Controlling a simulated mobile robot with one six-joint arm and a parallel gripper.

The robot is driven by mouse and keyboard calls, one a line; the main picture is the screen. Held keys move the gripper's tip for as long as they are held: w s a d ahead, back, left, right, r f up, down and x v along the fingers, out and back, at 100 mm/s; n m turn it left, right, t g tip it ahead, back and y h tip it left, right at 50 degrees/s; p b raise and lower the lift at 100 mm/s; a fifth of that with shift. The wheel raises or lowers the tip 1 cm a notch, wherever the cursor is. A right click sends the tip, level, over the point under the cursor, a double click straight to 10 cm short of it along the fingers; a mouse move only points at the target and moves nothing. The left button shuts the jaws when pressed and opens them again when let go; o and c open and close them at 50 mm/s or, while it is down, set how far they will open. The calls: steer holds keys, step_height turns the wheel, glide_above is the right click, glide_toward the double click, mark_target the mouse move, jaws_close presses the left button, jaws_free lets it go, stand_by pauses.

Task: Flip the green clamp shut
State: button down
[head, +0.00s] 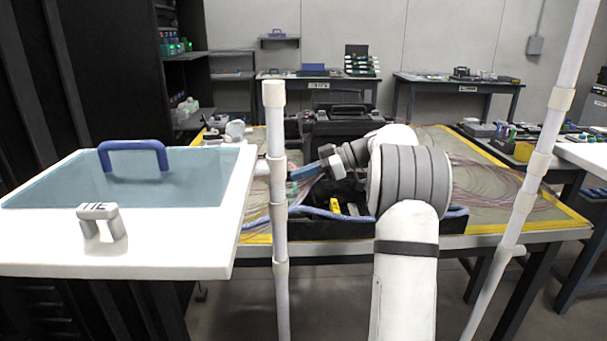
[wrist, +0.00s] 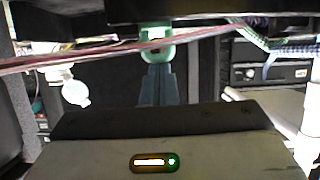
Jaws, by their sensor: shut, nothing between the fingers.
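The green clamp (wrist: 158,32) shows in the upper middle of the wrist view, under a dark edge, with pink-red fibres crossing in front of it. My gripper (wrist: 156,68) is shut and empty, its blue-grey fingers pointing at the clamp's lower part. The fingertips meet or overlap the clamp in the picture; I cannot tell whether they touch it. In the head view my gripper (head: 306,171) is low over the workbench, left of my arm's wrist.
A black case (head: 348,126) stands on the yellow-edged bench (head: 470,190). A dark open tray (head: 330,228) with a blue rim lies in front of it, below my arm. Loose fibres (wrist: 90,55) run across the wrist view. A black device (wrist: 270,73) is at right.

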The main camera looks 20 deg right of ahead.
steer(key=shift+s+d+f, duration=0.15)
steer(key=shift+d+f, duration=0.15)
steer(key=shift+f, duration=0.3)
steer(key=shift+r+p, duration=0.35)
steer(key=shift+r, duration=0.7)
steer(key=f+p+v, duration=0.1)
steer(key=p+v, duration=0.2)
steer(key=v, duration=0.6)
steer(key=shift+s+d, duration=0.2)
steer(key=shift+d, duration=0.3)
